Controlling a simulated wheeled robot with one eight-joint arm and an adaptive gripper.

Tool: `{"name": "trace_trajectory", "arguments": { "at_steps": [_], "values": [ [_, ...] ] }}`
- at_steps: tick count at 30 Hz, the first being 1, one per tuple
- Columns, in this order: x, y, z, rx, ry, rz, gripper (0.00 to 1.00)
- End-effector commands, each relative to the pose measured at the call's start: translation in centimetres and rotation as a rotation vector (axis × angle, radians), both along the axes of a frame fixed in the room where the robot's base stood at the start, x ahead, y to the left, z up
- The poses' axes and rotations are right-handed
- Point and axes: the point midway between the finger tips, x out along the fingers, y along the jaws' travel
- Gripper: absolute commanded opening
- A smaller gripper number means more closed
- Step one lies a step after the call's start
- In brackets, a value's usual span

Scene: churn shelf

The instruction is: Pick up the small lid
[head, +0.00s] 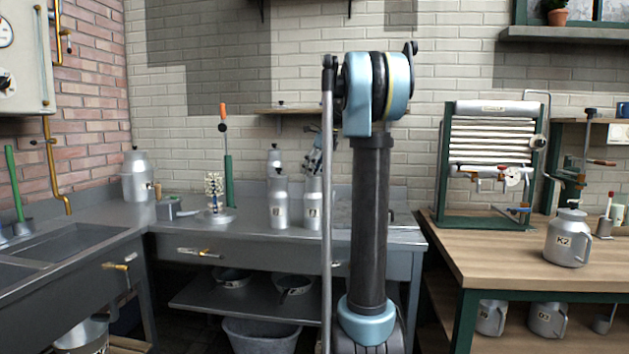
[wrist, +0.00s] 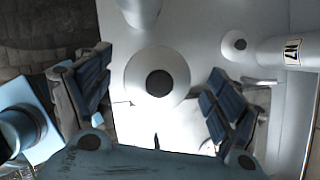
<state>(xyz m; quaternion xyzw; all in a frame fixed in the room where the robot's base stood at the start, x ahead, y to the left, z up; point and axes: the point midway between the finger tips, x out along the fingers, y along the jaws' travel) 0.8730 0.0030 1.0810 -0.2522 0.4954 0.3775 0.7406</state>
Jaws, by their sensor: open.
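In the wrist view a round pale lid (wrist: 136,71) with a dark round knob lies in line with the gap between my fingers. I cannot tell whether it lies on the surface or tops a can. My gripper (wrist: 158,98) is open, with one dark blue-grey padded finger to each side of the lid and nothing held. In the head view my gripper (head: 318,152) is partly hidden behind my arm, above the back counter near a milk can (head: 313,206). The lid cannot be made out there.
A labelled can (wrist: 290,50) stands close beside the right finger. A wall shelf (head: 290,111) is above. A wooden table (head: 500,255) with a K2 can (head: 568,243) is at right.

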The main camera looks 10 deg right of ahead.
Motion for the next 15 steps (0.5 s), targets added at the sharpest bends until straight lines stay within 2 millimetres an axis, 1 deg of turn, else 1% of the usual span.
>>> {"name": "trace_trajectory", "arguments": {
  "at_steps": [3, 4, 5, 6, 8, 9, 10, 15],
  "values": [
    [0.01, 0.0, 0.01, 0.0, 0.0, 0.0, 0.85],
    [0.0, 0.0, 0.01, 0.0, 0.0, 0.0, 0.83],
    [0.0, 0.0, 0.01, 0.0, 0.0, 0.0, 0.76],
    [0.0, 0.0, 0.02, 0.0, 0.0, 0.0, 0.67],
    [0.0, 0.0, 0.02, 0.0, 0.0, 0.0, 0.54],
    [0.0, 0.0, 0.02, 0.0, 0.0, 0.0, 0.45],
    [0.0, 0.0, 0.02, 0.0, 0.0, 0.0, 0.39],
    [0.0, 0.0, 0.02, 0.0, 0.0, 0.0, 0.38]
  ]
}}
